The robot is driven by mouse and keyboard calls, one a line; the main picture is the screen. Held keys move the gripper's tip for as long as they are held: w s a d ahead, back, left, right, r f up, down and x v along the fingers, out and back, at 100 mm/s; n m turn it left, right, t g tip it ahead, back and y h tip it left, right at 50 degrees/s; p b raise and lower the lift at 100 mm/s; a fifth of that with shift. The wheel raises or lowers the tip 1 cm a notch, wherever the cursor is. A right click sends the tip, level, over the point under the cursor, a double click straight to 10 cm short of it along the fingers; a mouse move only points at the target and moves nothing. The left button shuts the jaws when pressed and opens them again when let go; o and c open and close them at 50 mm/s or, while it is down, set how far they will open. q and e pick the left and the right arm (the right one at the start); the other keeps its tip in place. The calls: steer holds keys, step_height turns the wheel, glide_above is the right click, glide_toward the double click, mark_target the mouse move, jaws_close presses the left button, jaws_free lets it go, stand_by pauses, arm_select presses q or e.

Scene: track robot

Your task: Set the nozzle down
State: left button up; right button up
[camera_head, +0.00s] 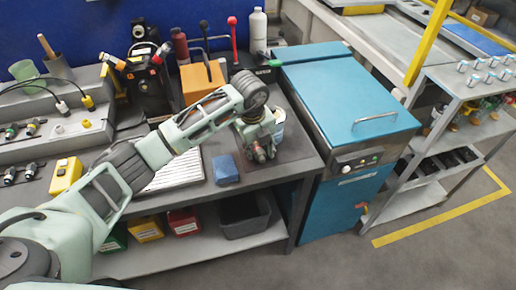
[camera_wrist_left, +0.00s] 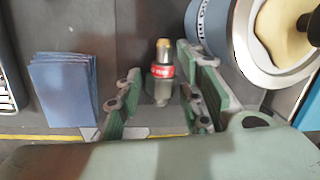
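The nozzle (camera_wrist_left: 161,72) has a brass tip, a red band with lettering and a grey metal body. In the left wrist view it is between the two fingers of my left gripper (camera_wrist_left: 160,95). The fingers stand apart with a visible gap on each side of the nozzle, so the gripper looks open around it. In the head view my left gripper (camera_head: 259,145) is low over the right end of the grey workbench (camera_head: 285,168). A small red part of the nozzle (camera_head: 259,154) shows there. I cannot tell whether its base touches the bench. My right gripper is not in view.
A blue-labelled can (camera_wrist_left: 212,25) stands close to the right finger. A stack of blue cloths (camera_head: 226,169) lies left of the gripper, beside a ribbed tray (camera_head: 175,176). A blue cabinet (camera_head: 335,95) adjoins the bench on the right. An orange block (camera_head: 200,80) stands behind.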

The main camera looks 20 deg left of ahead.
mark_target(255, 158)
arm_select(q)
step_height(255, 158, up, 12)
steer(key=s+b, duration=0.1)
steer(key=s, duration=0.1)
steer(key=shift+a+f+b, duration=0.15)
steer(key=shift+f+b, duration=0.1)
steer(key=shift+b, duration=0.15)
